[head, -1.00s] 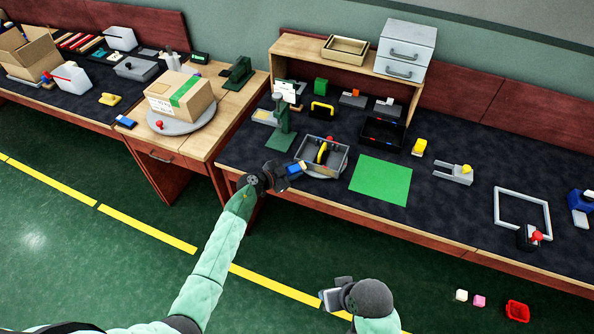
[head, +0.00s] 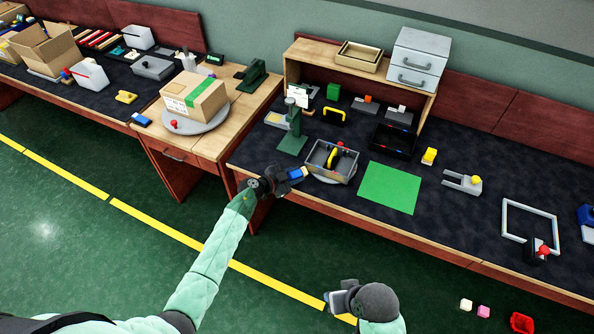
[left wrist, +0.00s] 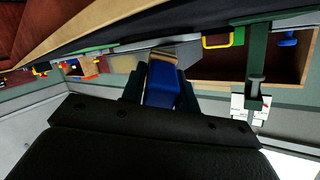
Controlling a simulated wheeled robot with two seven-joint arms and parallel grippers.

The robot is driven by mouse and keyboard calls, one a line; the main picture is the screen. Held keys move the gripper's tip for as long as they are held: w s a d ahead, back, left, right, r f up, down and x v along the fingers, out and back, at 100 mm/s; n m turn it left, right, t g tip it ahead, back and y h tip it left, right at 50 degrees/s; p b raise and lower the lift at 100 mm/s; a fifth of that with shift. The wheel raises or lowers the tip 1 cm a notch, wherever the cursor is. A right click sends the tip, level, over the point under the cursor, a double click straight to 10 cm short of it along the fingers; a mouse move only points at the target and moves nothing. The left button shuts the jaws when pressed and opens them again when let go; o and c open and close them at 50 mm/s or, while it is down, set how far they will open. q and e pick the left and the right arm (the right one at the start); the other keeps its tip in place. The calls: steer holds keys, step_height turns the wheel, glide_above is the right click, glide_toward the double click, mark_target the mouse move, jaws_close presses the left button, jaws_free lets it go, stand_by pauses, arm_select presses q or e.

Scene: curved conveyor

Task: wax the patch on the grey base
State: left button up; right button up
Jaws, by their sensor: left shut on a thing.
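My left gripper (head: 290,175) is shut on a blue block (head: 297,172), just off the bench's front edge, left of a grey tray. In the left wrist view, the blue block (left wrist: 165,88) sits between the dark fingers, with a tan and dark strip beyond it. A flat grey plate with a yellowish area (head: 277,119) lies left of the green stand; I cannot tell whether it is the grey base with the patch. The block is apart from it. My right gripper (head: 338,300) is low over the floor; its jaw opening is unclear.
The grey tray (head: 350,165) stands on a round plate near the front edge, with a yellow-and-black thing inside. The green stand (head: 294,135) rises behind my left gripper. A green mat (head: 389,187) lies right. A carton (head: 195,97) stands on the left turntable.

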arm_select(q)
steer(key=shift+s+a+r+p, duration=0.1)
steer(key=shift+s+a+p, duration=0.1)
steer(key=shift+s+p, duration=0.3)
steer(key=shift+s+a+r+p, duration=0.15)
steer(key=shift+s+p, duration=0.1)
steer(key=shift+s, duration=0.35)
steer(key=shift+s+a+f, duration=0.1)
steer(key=shift+s+f, duration=0.15)
steer(key=shift+s, duration=0.05)
steer(key=shift+s+a, duration=0.2)
steer(key=shift+s, duration=0.4)
steer(key=shift+s, duration=0.1)
steer(key=s, duration=0.1)
steer(key=s+a, duration=0.1)
steer(key=shift+s, duration=0.3)
steer(key=shift+w, duration=0.1)
steer(key=shift+w+d, duration=0.45)
steer(key=shift+w, duration=0.75)
steer(key=shift+w+d, duration=0.4)
steer(key=shift+w, duration=0.85)
steer(key=shift+w+d, duration=0.45)
steer(key=shift+w, duration=0.75)
steer(key=shift+w+d, duration=0.2)
steer(key=shift+w, duration=0.25)
